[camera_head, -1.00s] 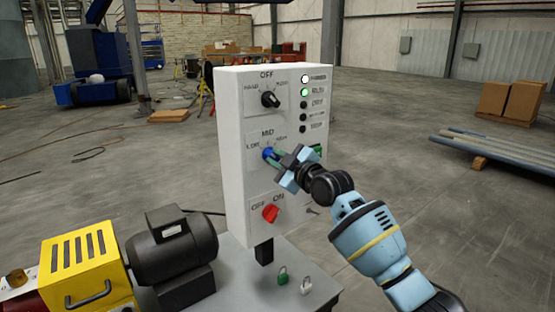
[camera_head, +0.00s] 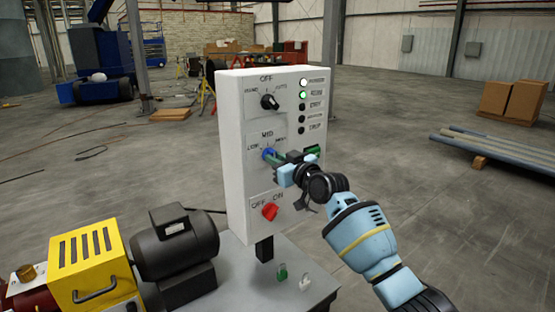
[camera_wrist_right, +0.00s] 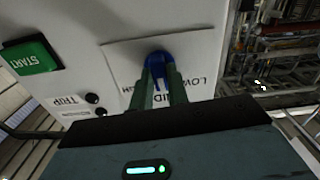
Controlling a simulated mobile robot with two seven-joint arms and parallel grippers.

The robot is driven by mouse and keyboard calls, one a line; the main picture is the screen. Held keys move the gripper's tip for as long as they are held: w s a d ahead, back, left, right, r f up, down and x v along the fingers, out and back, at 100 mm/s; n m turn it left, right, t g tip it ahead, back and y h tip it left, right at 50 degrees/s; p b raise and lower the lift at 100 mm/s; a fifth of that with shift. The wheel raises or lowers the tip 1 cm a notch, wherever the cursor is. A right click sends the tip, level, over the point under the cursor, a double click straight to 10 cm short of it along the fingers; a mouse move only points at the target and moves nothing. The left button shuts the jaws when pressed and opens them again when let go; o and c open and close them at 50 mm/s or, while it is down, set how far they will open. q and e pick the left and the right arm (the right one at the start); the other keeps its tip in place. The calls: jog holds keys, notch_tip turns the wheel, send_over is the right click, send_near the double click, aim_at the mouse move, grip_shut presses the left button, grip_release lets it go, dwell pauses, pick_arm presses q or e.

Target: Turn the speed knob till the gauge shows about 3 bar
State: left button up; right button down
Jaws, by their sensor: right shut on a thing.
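The blue speed knob (camera_head: 268,153) sits in the middle of the white control panel (camera_head: 237,190), on a plate marked LOW, MID and HIGH. My right gripper (camera_head: 273,156) is shut on this knob. In the right wrist view the two green fingers (camera_wrist_right: 160,88) stand on either side of the blue knob (camera_wrist_right: 156,60). The knob's pointer is mostly hidden by the fingers. No gauge can be made out in either view. My left gripper is not in view.
A black selector (camera_head: 269,101) is above and a red switch (camera_head: 270,211) below. A green START button (camera_wrist_right: 30,55) is beside the knob. Two padlocks stand on the base plate, near a dark motor (camera_head: 175,247) and yellow guard (camera_head: 88,262).

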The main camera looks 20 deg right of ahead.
jog(key=shift+m, duration=0.5)
jog(key=c, duration=1.4)
grip_release()
jog(key=shift+o, duration=0.2)
jog(key=shift+s, duration=0.1)
jog(key=v, duration=0.7)
jog(key=shift+s+d, duration=0.15)
jog(key=shift+s, duration=0.1)
